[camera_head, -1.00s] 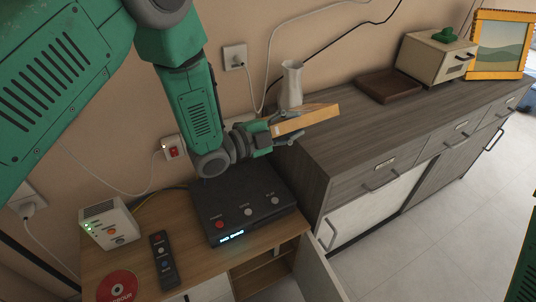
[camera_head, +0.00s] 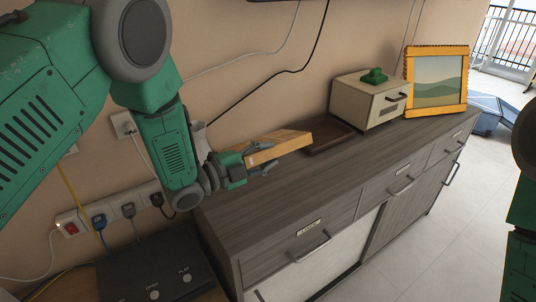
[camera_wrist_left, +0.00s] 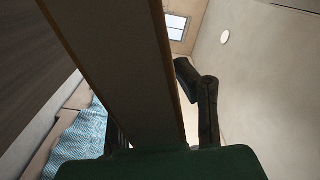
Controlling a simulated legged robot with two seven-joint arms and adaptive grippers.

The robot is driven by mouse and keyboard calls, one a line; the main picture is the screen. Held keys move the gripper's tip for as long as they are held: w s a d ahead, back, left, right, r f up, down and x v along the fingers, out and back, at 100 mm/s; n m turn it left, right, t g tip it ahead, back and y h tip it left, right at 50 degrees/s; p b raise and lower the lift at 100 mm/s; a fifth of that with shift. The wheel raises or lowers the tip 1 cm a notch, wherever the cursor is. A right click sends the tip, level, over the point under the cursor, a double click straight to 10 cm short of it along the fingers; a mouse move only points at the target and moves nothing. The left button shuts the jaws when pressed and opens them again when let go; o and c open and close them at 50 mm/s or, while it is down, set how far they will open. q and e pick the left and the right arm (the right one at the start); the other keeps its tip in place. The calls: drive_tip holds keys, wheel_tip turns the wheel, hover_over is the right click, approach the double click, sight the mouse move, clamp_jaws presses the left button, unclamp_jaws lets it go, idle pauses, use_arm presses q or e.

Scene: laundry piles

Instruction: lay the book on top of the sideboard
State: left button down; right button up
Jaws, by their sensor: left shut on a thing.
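My left gripper (camera_head: 246,170) is shut on the book (camera_head: 280,148), an orange-yellow slab that sticks out to the right from its fingers. The book is tilted a little and appears above the left part of the grey wood sideboard (camera_head: 300,205). In the left wrist view the book (camera_wrist_left: 125,75) is a large brown slab between the fingers, and a dark finger (camera_wrist_left: 207,110) shows at its right. The gap between book and sideboard top is hard to judge. The right gripper is out of view; only part of my right arm shows at the right edge.
A dark brown tray (camera_head: 328,142) lies behind the book, beside a cream box (camera_head: 366,104) with a green object (camera_head: 374,76) on top. A picture frame (camera_head: 437,88) stands further right. The sideboard's front strip looks clear. A dark device (camera_head: 150,270) sits lower left.

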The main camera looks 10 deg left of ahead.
use_arm(q)
drive_tip(key=shift+a+f+b, duration=0.1)
drive_tip(key=shift+f+b, duration=0.7)
drive_tip(key=shift+f, duration=0.45)
drive_tip(key=shift+f+b, duration=2.4)
drive_tip(key=shift+f, duration=0.9)
drive_tip(key=c, duration=1.1)
unclamp_jaws()
drive_tip(key=shift+c, duration=0.2)
drive_tip(key=shift+f, duration=0.1)
